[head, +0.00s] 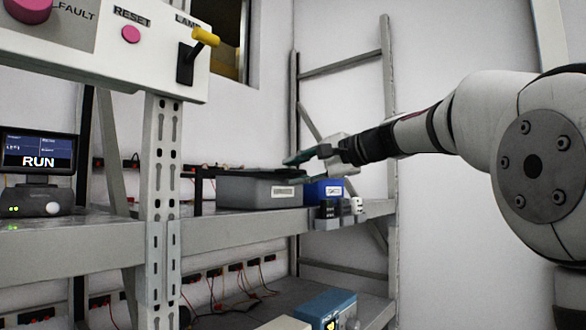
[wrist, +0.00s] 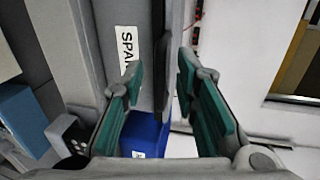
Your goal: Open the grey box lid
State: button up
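The grey box (head: 258,193) stands on the upper rack shelf in the head view, a white label on its front. Its thin dark lid (head: 250,172) lies across the top and looks shut or nearly so. My gripper (head: 291,160) is at the right end of the lid, about lid height; whether it touches cannot be told. In the wrist view my gripper (wrist: 160,68) is open, its green-padded fingers apart, with nothing clearly held. The grey box (wrist: 92,38) shows there beyond the left finger, its label partly reading "SPA".
A blue box (head: 326,190) stands right of the grey box, with small black and white items (head: 342,208) in front. A rack upright (head: 162,200) and switch panel (head: 120,60) stand at the left. A monitor (head: 38,150) reads RUN. A blue case (head: 327,308) sits on the lower shelf.

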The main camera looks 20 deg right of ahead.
aim_at(238, 172)
jog(key=shift+w+a+f, duration=0.1)
jog(key=shift+w+a, duration=0.25)
jog(key=shift+w, duration=0.15)
grip_shut()
jog(key=s+a, duration=0.2)
jog(key=a, duration=0.1)
jog(key=s+a, duration=0.3)
jog(key=a, duration=0.1)
jog(key=s+a, duration=0.3)
jog(key=a, duration=0.1)
jog(key=shift+s+a, duration=0.1)
jog(key=shift+a, duration=0.05)
grip_release()
